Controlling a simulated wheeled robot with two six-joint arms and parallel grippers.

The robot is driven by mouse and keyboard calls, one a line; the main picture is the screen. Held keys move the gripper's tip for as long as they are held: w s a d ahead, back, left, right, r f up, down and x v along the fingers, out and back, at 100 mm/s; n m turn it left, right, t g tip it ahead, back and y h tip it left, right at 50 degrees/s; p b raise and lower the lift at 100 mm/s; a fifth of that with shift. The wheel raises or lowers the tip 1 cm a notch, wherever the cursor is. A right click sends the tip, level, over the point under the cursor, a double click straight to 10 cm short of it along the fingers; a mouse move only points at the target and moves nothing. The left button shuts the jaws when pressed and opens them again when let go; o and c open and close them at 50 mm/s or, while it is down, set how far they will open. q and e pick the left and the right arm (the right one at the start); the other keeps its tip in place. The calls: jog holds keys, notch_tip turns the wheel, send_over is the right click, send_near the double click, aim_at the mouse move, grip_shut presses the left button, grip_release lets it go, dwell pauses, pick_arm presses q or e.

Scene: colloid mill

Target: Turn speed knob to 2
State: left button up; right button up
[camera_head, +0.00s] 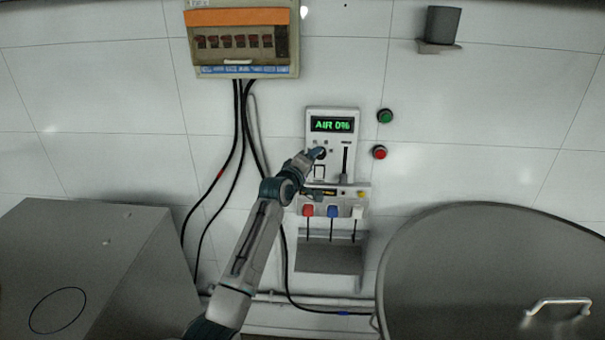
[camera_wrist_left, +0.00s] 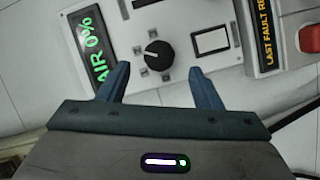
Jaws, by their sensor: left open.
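The control panel (camera_head: 345,127) is a white box on the wall with a green display (camera_head: 332,125) reading "AIR 0%". The black round speed knob (camera_wrist_left: 158,53) with a white pointer mark shows in the left wrist view, with small square marks around it. My left gripper (camera_wrist_left: 160,82) is open, its two blue fingers pointing at the panel, one on each side of the knob and short of it in the picture. In the head view my left gripper (camera_head: 318,153) is at the panel and covers much of the knob. My right gripper is not in view.
A slider (camera_head: 344,160) is right of the knob on the panel. Green (camera_head: 385,116) and red (camera_head: 380,152) buttons are on the wall to the right. Below are red, blue and white plugs. A breaker box (camera_head: 242,40) hangs upper left. A large metal lid (camera_head: 490,270) fills the lower right.

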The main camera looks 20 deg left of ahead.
pick_arm(q)
jog(key=s+b, duration=0.2)
jog(key=s, duration=0.4)
jog(key=shift+s+a+r, duration=0.2)
jog(key=shift+a+r, duration=0.05)
jog(key=shift+a, duration=0.05)
